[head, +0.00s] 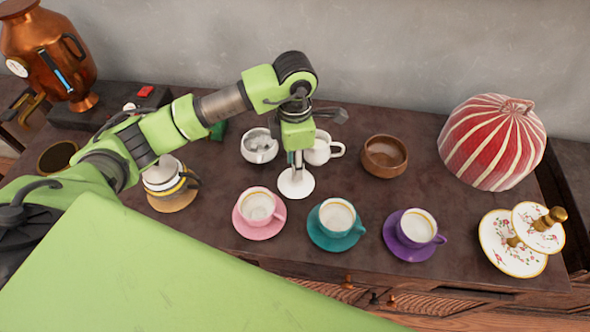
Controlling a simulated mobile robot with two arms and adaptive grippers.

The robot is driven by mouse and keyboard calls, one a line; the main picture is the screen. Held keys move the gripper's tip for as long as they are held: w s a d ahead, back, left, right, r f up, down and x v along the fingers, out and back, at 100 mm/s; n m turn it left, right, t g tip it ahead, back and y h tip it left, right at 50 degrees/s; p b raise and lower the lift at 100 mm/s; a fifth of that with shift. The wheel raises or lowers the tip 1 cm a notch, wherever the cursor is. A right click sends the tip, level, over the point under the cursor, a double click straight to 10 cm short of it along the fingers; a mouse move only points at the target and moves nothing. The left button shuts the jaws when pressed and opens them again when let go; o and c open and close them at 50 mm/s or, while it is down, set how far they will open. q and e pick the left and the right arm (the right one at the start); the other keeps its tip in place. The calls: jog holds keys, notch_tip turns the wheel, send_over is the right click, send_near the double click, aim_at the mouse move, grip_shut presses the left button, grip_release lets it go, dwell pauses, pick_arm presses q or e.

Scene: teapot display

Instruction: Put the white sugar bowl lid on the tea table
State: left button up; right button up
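The white sugar bowl lid (296,187) is a small round disc in the middle of the dark table (390,275). My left gripper (297,165) points down right over it, with its narrow fingers close together at the lid's knob. The fingers look shut on the knob. I cannot tell whether the lid touches the table or hangs just above it. The open white sugar bowl (259,149), with pale contents, stands behind and left of the lid. My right gripper is not in view.
Pink (259,206), teal (337,220) and purple (414,230) cups on saucers stand in front. A white cup-like vessel (320,150) is behind the gripper, a brown bowl (384,157) right of it. A striped cosy (492,142), tiered stand (512,245) and copper samovar (48,50) stand farther out.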

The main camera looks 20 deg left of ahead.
pick_arm(q)
notch_tip(320, 180, up, 8)
jog(key=shift+r+b, duration=0.2)
jog(key=shift+b, duration=0.25)
